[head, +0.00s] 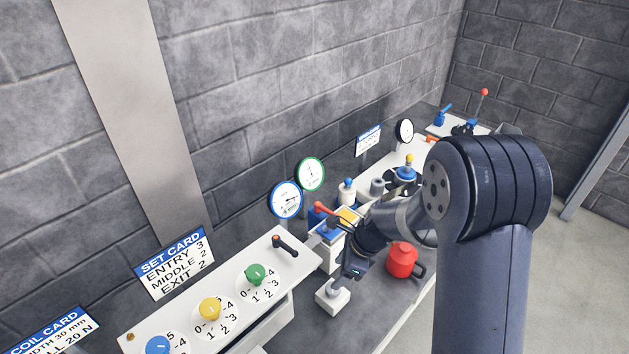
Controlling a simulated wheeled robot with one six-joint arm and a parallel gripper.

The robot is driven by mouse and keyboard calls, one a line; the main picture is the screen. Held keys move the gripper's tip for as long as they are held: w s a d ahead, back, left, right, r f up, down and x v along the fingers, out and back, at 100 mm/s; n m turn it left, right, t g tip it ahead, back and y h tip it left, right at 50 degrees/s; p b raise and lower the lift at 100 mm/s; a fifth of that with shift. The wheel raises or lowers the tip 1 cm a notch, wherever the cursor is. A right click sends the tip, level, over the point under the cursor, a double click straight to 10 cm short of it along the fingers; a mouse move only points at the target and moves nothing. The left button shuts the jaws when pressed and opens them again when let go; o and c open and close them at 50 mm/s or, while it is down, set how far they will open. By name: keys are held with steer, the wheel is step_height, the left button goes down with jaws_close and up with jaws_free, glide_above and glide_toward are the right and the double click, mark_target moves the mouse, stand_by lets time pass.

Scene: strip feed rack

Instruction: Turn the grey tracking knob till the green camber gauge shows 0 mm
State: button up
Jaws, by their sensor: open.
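The green-rimmed gauge (311,174) stands against the wall, right of a blue-rimmed gauge (286,200). Its white dial faces me, but its scale is too small to read. My gripper (338,286) points down at the bench's front, just above a small white block (333,303). A small grey part shows on top of this block; I cannot tell whether it is the tracking knob or part of my fingers. Another grey round piece (378,187) stands farther back, beside a blue-topped white post (347,190). My gripper is open; contact cannot be made out.
A red pot (402,260) stands close right of my gripper. A white panel (278,262) with green, yellow and blue knobs lies to the left. A set card (172,264) leans at the wall.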

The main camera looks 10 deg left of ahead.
steer(key=v, duration=0.4)
steer(key=shift+d+r, duration=0.15)
steer(key=shift+r, duration=0.15)
steer(key=b+x, duration=0.2)
steer(key=x, duration=0.5)
steer(key=shift+d, duration=0.1)
steer(key=shift+f+b, duration=1)
steer(key=shift+r, duration=0.1)
